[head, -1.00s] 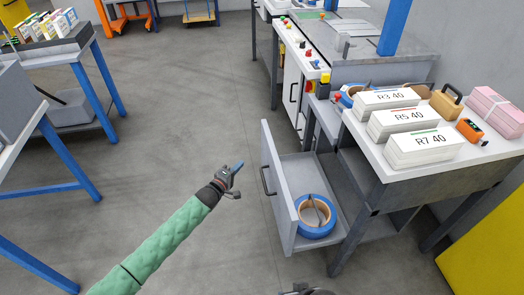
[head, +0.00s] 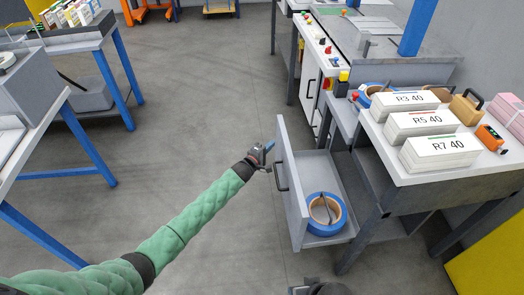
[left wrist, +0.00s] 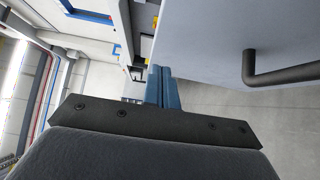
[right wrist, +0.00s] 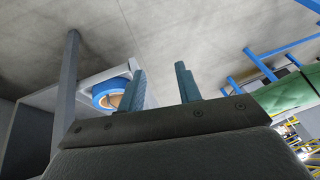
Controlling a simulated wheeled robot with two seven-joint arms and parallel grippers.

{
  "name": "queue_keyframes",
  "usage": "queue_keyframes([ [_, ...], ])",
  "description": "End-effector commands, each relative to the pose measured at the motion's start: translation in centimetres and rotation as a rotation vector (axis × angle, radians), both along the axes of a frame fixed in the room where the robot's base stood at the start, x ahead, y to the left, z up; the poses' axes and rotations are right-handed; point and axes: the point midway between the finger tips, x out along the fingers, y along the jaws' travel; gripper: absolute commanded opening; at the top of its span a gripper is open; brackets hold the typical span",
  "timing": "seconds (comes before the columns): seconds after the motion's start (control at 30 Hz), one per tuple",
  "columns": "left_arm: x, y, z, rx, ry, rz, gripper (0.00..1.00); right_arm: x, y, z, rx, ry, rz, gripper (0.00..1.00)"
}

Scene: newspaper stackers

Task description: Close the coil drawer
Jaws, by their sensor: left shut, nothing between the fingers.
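The grey coil drawer (head: 291,200) stands pulled out from under the white-topped table in the head view. A blue-rimmed tape coil (head: 341,222) lies inside it. The drawer front has a dark bar handle (head: 281,177). My left gripper (head: 268,146) is shut and empty at the left of the drawer front, near its far top edge. In the left wrist view the shut blue fingers (left wrist: 163,88) are close to the drawer front (left wrist: 215,35), with the handle (left wrist: 285,72) to the right; contact cannot be told. My right gripper (right wrist: 163,88) is open and empty, with the coil (right wrist: 108,94) beyond its fingers.
The table (head: 402,172) above the drawer carries white labelled stacks (head: 440,151) and an orange device (head: 490,137). A control bench (head: 395,72) stands behind. The floor (head: 200,110) left of the drawer is clear up to the blue-legged tables (head: 124,80).

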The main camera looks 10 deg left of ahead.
Motion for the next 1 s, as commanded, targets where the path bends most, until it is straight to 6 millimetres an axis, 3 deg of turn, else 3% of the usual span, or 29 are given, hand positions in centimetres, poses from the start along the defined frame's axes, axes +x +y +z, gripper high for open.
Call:
queue_keyframes([
  [0.1, 0.3, -1.5, 0.0, -0.003, 0.001, 0.000, 0.00, -0.1, -0.3, 0.4, -0.008, 0.006, -0.002, 0.34],
  [0.3, 0.6, -2.6, 0.0, 0.000, 0.000, 0.000, 0.00, -0.3, -0.9, 0.4, -0.021, 0.021, -0.006, 0.34],
  [0.77, 0.6, -2.9, 0.0, 0.000, 0.000, 0.000, 0.00, -0.2, -0.8, 0.5, -0.019, 0.018, -0.006, 0.34],
  [1.0, 1.0, -4.0, 0.0, -0.001, 0.000, -0.001, 0.00, -0.1, -0.5, 0.5, -0.013, 0.015, -0.004, 0.34],
])
